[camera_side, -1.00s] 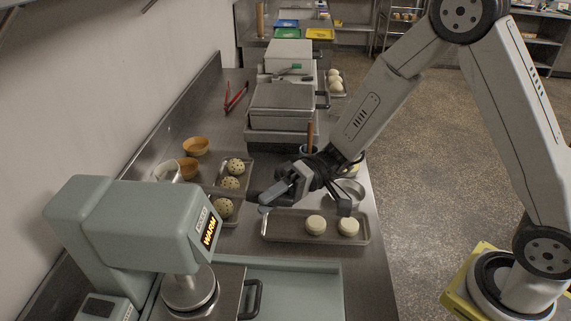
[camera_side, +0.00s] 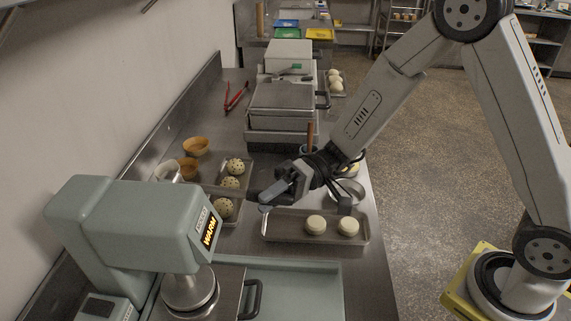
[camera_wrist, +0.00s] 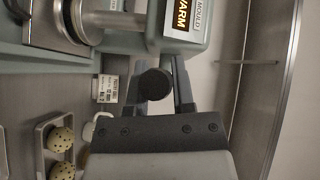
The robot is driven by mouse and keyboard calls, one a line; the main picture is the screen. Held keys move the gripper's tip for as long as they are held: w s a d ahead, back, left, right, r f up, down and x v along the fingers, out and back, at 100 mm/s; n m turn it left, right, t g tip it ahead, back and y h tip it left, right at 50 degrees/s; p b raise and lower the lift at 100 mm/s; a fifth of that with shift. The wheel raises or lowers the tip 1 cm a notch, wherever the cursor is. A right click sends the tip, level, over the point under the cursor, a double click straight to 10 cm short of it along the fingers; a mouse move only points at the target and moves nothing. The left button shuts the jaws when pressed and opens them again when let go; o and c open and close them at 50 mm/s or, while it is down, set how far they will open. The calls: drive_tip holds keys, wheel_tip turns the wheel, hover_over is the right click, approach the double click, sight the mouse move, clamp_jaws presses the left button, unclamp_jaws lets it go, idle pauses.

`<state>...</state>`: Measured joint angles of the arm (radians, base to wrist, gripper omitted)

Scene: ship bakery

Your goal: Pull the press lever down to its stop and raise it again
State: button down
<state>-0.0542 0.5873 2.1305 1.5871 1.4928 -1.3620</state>
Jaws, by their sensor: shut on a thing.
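The press (camera_side: 130,225) is a pale green machine with a sign reading WARM, at the lower left in the side view. Its head also shows at the top of the wrist view (camera_wrist: 190,52). In the wrist view the lever's round black knob (camera_wrist: 154,85) sits between the two fingers of my gripper (camera_wrist: 155,76), which is shut on it. In the side view my gripper (camera_side: 264,198) is to the right of the press head, above the counter. The lever's shaft is mostly hidden, and its angle cannot be told.
A metal tray with two pale rolls (camera_side: 316,224) lies just right of my gripper. A metal box-like appliance (camera_side: 283,102) stands farther back.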

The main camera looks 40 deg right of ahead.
drive_tip(key=shift+m+g+h, duration=0.3)
drive_tip(key=shift+m+h, duration=0.5)
drive_tip(key=shift+h, duration=0.1)
drive_tip(key=shift+r, duration=2.2)
drive_tip(key=w+a+r+m+g+h, duration=0.2)
drive_tip(key=w+a+r+m+h, duration=0.1)
drive_tip(key=r, duration=0.4)
drive_tip(key=w+a+r+m+g+h, duration=0.3)
drive_tip(key=w+a+r+h, duration=0.2)
drive_tip(key=r, duration=0.2)
drive_tip(key=shift+w+a+r, duration=0.15)
drive_tip(key=shift+w+a, duration=0.15)
drive_tip(key=shift+r, duration=0.1)
drive_tip(key=c, duration=0.6)
unclamp_jaws()
drive_tip(key=shift+w+a, duration=0.1)
drive_tip(key=shift+o, duration=0.6)
drive_tip(key=shift+r, duration=0.1)
